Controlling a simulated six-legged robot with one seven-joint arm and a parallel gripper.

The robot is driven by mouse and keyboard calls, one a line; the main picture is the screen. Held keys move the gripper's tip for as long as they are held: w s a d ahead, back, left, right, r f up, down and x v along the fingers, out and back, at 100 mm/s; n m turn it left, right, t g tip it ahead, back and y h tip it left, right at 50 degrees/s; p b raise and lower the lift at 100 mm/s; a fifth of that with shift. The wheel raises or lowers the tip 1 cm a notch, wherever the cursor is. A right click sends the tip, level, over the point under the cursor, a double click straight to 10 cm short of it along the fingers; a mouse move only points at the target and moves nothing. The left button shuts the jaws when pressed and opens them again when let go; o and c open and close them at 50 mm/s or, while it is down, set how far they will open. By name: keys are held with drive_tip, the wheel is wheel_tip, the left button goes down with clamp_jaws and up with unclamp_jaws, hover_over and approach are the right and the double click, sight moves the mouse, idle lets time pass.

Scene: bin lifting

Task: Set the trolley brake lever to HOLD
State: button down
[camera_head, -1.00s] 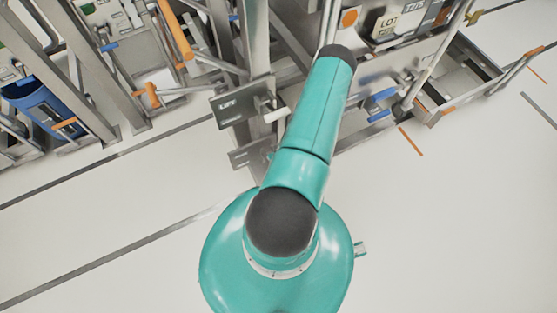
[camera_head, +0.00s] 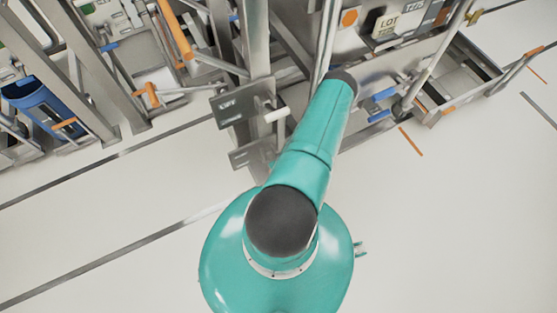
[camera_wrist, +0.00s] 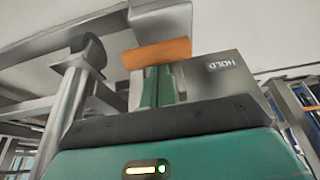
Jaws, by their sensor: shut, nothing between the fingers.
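In the wrist view an orange grip (camera_wrist: 157,53), likely the brake lever's, lies crosswise just beyond my gripper (camera_wrist: 158,85). The green fingers are together, with nothing between them. Their tips appear at or just below the orange grip; whether they touch it I cannot tell. A grey metal plate (camera_wrist: 215,82) with a HOLD label is right of the fingers. The lever's pivot is not clear to see. In the head view my arm hides my gripper, and I cannot tell which part there is this lever.
In the wrist view a metal post with a dark cap (camera_wrist: 88,52) stands left, with a beam above. In the head view a labelled plate with a white handle (camera_head: 276,115), a blue bin (camera_head: 40,105) and metal frames stand around.

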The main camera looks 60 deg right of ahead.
drive_tip(key=shift+f, duration=0.1)
wheel_tip(320, 180, down, 7)
drive_tip(key=s, duration=0.1)
drive_tip(key=shift+s+a+r, duration=0.15)
drive_tip(key=shift+a+r, duration=0.05)
drive_tip(key=shift+a, duration=0.25)
idle(0.6)
drive_tip(key=shift+r, duration=0.1)
